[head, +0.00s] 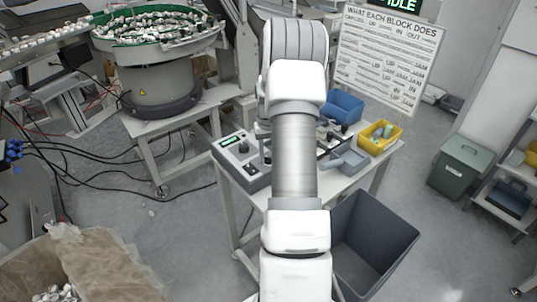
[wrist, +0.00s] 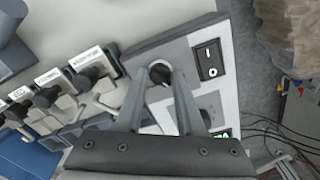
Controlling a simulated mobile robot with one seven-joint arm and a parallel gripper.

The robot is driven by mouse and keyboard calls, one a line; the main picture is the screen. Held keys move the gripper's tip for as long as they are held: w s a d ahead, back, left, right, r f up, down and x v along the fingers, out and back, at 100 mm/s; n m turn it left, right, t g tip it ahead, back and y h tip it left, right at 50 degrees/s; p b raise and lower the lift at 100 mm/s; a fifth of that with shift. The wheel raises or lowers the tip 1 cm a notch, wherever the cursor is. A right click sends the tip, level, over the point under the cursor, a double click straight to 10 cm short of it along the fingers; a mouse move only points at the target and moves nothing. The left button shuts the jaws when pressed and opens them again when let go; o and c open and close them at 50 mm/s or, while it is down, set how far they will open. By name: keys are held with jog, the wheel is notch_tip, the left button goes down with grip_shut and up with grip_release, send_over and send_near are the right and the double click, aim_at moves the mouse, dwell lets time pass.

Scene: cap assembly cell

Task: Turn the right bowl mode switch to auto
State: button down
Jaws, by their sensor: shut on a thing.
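A control box (head: 240,160) with a small green display stands on the white table in the head view. In the wrist view, its grey panel (wrist: 180,50) carries a round black knob (wrist: 160,72), apparently the mode switch. My gripper (wrist: 159,80) has its two grey fingers on either side of this knob, shut on it. No label naming the bowl or the auto position is readable, so I cannot tell the setting. In the head view my arm hides the gripper.
A rocker switch (wrist: 209,60) sits beside the knob. Several black-handled clamps (wrist: 95,65) line the table. A blue bin (head: 343,106) and yellow bin (head: 379,136) stand on it. A grey bin (head: 375,240) is on the floor, and a green-rimmed bowl feeder (head: 158,75) stands left.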

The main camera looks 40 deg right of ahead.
jog(key=shift+n, duration=1.6)
jog(key=c, duration=0.6)
grip_release()
jog(key=shift+o, duration=0.2)
notch_tip(320, 180, up, 18)
jog(key=p, duration=0.1)
jog(key=shift+f, duration=0.25)
